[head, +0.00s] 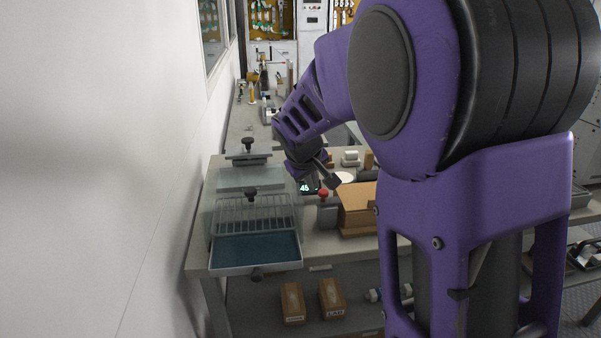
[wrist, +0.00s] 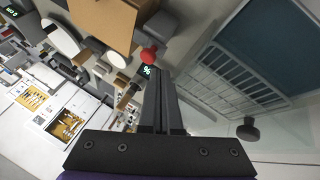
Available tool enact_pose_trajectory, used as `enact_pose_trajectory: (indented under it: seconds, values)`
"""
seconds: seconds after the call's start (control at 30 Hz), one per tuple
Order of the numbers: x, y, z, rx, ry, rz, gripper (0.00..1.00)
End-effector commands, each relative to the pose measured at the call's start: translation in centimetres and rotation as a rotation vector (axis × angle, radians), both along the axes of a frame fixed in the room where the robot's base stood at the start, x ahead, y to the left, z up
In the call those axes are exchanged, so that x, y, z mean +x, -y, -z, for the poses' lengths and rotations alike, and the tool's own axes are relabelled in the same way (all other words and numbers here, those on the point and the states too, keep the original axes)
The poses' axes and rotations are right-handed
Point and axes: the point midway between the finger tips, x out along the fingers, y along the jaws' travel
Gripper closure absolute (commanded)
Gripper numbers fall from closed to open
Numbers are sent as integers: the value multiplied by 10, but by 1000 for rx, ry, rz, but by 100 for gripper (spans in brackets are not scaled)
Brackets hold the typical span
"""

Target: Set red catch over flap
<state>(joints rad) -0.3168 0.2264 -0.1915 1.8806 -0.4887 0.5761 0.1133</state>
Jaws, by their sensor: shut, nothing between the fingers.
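A red ball-shaped knob (head: 323,194), which looks like the red catch, sits on a small grey block (head: 328,214) on the bench. In the wrist view the red knob (wrist: 149,55) shows just past my fingertips, with its grey block (wrist: 160,28) beyond. My gripper (head: 334,182) is shut and empty, close above the knob in the head view; in the wrist view its fingers (wrist: 160,76) lie together. I cannot tell whether they touch the knob. I cannot make out for sure which part is the flap.
A brown box (head: 357,208) stands right of the grey block. A lit display (head: 305,188) reading 45 is to its left. Further left are a wire rack (head: 255,214), a blue-bottomed tray (head: 256,250) and clear panels with black knobs. A white wall (head: 100,170) runs along the left.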

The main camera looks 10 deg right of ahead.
Motion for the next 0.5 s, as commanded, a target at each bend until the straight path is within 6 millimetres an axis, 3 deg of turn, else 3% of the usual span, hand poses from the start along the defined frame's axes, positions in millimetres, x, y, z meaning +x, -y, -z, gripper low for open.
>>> enact_pose_trajectory:
  seconds: [0.2,0.5]
  values:
    - [18,8,29,-1,0,2,100]
    - [24,11,38,0,2,1,100]
